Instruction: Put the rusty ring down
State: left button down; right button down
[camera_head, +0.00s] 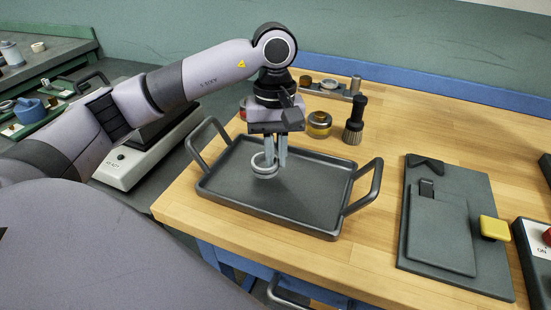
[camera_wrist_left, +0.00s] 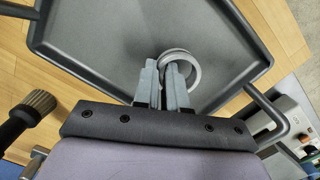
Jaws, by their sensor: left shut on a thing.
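A grey ring (camera_head: 264,163) is between the fingertips of my left gripper (camera_head: 276,160), over the left part of a dark tray (camera_head: 318,207) with two handles. My left gripper is shut on the ring's edge. The ring also shows in the left wrist view (camera_wrist_left: 192,66), at the fingertips (camera_wrist_left: 168,65) and above the tray floor (camera_wrist_left: 110,40). I cannot tell whether the ring touches the tray floor. No rust shows clearly on it. My right gripper is in neither view.
A black brush (camera_head: 355,120) and an amber jar (camera_head: 319,124) stand behind the tray. A grey device (camera_head: 145,150) stands left of the wooden table (camera_head: 430,120). Tray floor right of the ring is bare.

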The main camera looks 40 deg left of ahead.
pick_arm(q)
jog(key=shift+f, duration=1)
jog(key=c, duration=1.6)
grip_release()
jog(key=shift+f, duration=0.15)
jog(key=o, duration=0.4)
jog(key=r, duration=0.8)
jog(key=w+a+r+p, duration=0.1)
jog(key=r, duration=0.3)
jog(key=shift+r, duration=0.25)
jog(key=shift+f, duration=0.1)
